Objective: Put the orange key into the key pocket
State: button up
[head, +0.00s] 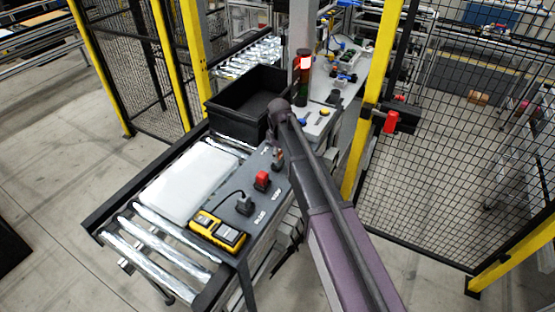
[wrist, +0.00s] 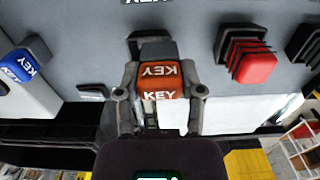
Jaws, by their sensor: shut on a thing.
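The orange key (wrist: 160,80), with white KEY lettering, is held between the two fingers of my gripper (wrist: 160,95) in the wrist view. The gripper is shut on it. A dark holder (wrist: 150,38), which looks like the key pocket, stands just beyond the key on the grey panel, under a partly cut-off white label. The key overlaps its near side in this view. I cannot tell whether the key touches it or is inside. In the head view my arm covers most of the gripper and key over the panel's far end.
A red block in a black holder (wrist: 248,60) stands right of the pocket. A blue key (wrist: 18,65) lies at the left. In the head view, a black bin (head: 245,105) stands beyond the grey panel (head: 232,225), and a yellow meter (head: 217,232) sits at its near end.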

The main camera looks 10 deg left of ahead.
jog(key=shift+w, duration=0.2)
jog(key=shift+w+a, duration=0.25)
jog(key=shift+w, duration=0.2)
jog(key=shift+w+a+f, duration=0.1)
jog(key=shift+w+f, duration=0.1)
jog(key=shift+w, duration=0.05)
jog(key=shift+s+f+b, duration=0.1)
jog(key=shift+f+b, duration=1.55)
jog(key=shift+b, duration=0.2)
jog(key=shift+f, duration=0.2)
jog(key=o, duration=1.1)
jog(key=shift+r, duration=0.1)
jog(key=shift+r, duration=0.1)
notch_tip(320, 180, up, 12)
jog(key=p, duration=1.2)
